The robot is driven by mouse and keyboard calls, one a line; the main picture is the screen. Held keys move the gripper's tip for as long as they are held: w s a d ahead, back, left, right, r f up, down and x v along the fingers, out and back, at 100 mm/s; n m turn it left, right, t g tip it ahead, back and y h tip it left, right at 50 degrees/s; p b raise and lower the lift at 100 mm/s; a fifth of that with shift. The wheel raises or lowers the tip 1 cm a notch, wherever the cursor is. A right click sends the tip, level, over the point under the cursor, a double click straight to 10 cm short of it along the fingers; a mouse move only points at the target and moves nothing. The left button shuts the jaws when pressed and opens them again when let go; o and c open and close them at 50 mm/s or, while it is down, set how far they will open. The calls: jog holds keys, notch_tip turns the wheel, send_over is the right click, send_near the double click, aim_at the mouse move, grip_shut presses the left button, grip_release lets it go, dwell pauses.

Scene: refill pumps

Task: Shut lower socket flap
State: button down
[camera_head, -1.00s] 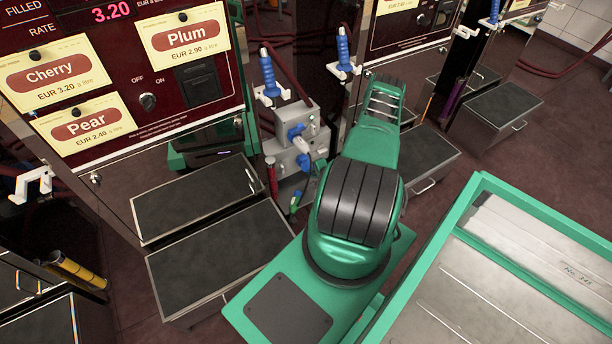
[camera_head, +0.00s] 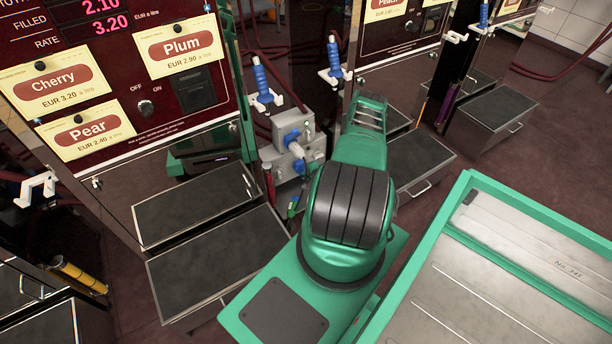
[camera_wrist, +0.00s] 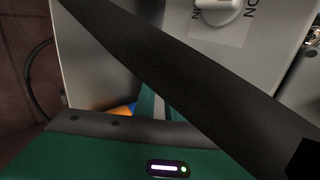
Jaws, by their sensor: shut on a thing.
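The grey socket box (camera_head: 283,158) stands low between two pump cabinets, with blue socket parts (camera_head: 292,136) on its front. I cannot make out which blue part is the lower flap or how far it is open. The box also fills much of the wrist view (camera_wrist: 88,62), with a white rotary switch (camera_wrist: 218,8) at the top. The green housing of my gripper (camera_wrist: 110,158) crosses the bottom of that view. A dark bar cuts across in front of the box.
Blue nozzles (camera_head: 262,82) hang above the box. Dark-topped steps (camera_head: 195,205) jut out at the left, and another (camera_head: 415,160) at the right. A green-rimmed tray (camera_head: 470,190) fills the lower right. Dark red floor is bare at the right.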

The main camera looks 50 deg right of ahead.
jog(key=shift+s+a+f+g, duration=0.15)
jog(key=shift+s+f, duration=0.15)
jog(key=shift+f, duration=0.2)
jog(key=shift+s+a+f+g, duration=0.15)
jog(key=shift+s+f, duration=0.1)
jog(key=shift+f, duration=0.25)
jog(key=c, duration=1.9)
grip_release()
jog(key=shift+d+f, duration=0.1)
jog(key=shift+o, duration=0.2)
jog(key=shift+w, duration=0.2)
